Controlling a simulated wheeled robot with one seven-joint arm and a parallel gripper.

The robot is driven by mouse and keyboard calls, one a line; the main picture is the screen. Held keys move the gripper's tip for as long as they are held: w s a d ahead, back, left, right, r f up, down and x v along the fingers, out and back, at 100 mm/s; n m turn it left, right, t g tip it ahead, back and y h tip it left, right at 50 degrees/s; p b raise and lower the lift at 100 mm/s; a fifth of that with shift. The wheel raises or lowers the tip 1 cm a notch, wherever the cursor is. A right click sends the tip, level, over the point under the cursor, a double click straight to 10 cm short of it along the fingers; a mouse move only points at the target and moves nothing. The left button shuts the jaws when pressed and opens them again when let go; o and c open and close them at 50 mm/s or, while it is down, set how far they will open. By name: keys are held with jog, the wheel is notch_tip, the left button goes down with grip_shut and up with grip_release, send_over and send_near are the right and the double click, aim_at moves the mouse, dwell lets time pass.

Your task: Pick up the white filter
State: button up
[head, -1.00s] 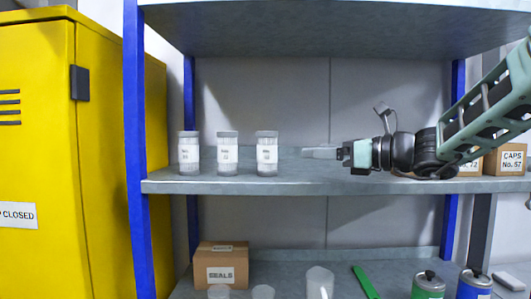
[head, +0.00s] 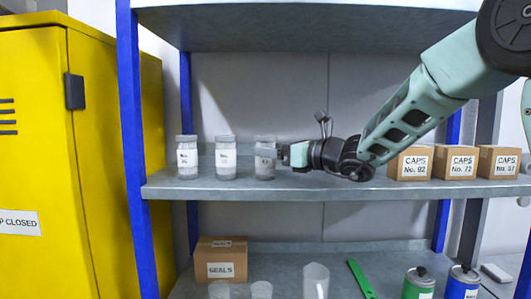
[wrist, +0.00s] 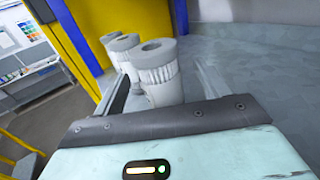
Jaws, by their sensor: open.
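Three white cylinders with pleated bodies and labels stand upright in a row on the middle shelf (head: 340,187); they look like filters. The rightmost white filter (head: 265,168) is at my gripper (head: 278,155). In the wrist view this filter (wrist: 160,76) stands between my open fingers (wrist: 162,88), with a round hole in its top. Whether a finger touches it cannot be told. The middle filter (head: 226,160) and the left filter (head: 187,160) stand beyond it, partly hidden in the wrist view.
Boxes marked CAPS (head: 410,163) stand at the shelf's right. Blue posts (head: 131,150) and an upper shelf (head: 320,25) frame the space. The lower shelf holds a SEALS box (head: 221,260), a white cylinder (head: 315,281), a green strip (head: 361,278) and cans (head: 418,283).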

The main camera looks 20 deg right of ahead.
jog(key=p+x, duration=0.2)
jog(key=x, duration=0.1)
jog(key=shift+w+a+r, duration=0.15)
jog(key=shift+a+r, duration=0.05)
jog(key=shift+a, duration=0.05)
jog(key=shift+w+a+f+p, duration=0.15)
jog(key=shift+w+a+p, duration=0.15)
jog(key=shift+w+p, duration=0.1)
jog(key=c, duration=1.1)
jog(key=shift+o, duration=0.2)
